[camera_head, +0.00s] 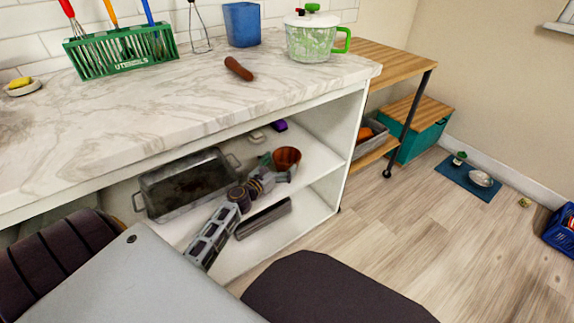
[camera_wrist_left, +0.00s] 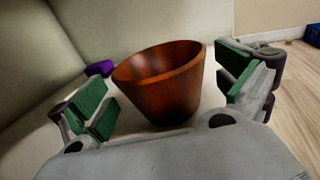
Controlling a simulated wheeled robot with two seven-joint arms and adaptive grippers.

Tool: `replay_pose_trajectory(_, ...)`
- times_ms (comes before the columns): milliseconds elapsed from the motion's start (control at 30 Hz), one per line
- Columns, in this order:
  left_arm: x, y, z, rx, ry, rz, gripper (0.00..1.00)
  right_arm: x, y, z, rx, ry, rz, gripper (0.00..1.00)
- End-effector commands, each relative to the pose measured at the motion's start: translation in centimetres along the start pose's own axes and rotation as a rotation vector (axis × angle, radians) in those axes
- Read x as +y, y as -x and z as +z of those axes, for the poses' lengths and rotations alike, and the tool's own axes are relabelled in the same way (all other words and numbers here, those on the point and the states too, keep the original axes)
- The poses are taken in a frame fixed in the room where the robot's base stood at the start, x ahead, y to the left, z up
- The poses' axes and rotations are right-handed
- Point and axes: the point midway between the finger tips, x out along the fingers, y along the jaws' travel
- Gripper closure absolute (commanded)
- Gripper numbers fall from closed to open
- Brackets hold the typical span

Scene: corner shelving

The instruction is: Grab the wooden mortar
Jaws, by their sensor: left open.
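The wooden mortar (camera_head: 287,158) is a reddish-brown, open-topped cup on the white shelf under the counter. In the left wrist view the mortar (camera_wrist_left: 164,84) stands upright between the two spread fingers. My left gripper (camera_head: 278,166) reaches into the shelf right beside it. In the wrist view my left gripper (camera_wrist_left: 165,100) is open, with green pads on either side of the mortar and gaps to it. I cannot tell how far the mortar reaches in between the pads. My right gripper is not in view.
A metal roasting pan (camera_head: 187,185) lies on the shelf to the left. A purple thing (camera_head: 279,125) sits behind the mortar. The marble countertop (camera_head: 130,110) overhangs the shelf, and a white side panel (camera_head: 345,135) stands to the right. The wooden floor (camera_head: 450,240) is mostly clear.

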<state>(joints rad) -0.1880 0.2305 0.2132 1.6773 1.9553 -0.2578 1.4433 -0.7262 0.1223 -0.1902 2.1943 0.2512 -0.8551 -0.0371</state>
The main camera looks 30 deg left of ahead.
Motion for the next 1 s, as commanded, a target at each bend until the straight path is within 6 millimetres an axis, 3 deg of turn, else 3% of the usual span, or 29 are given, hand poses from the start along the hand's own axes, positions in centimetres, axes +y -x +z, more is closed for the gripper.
replay_pose_trajectory(500,0.1,-4.0,0.4,-0.001,0.000,0.000,0.00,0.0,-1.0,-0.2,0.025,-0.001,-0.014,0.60)
replay_pose_trajectory(1000,0.1,-4.2,0.5,-0.001,0.001,0.000,0.00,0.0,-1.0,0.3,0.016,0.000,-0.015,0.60)
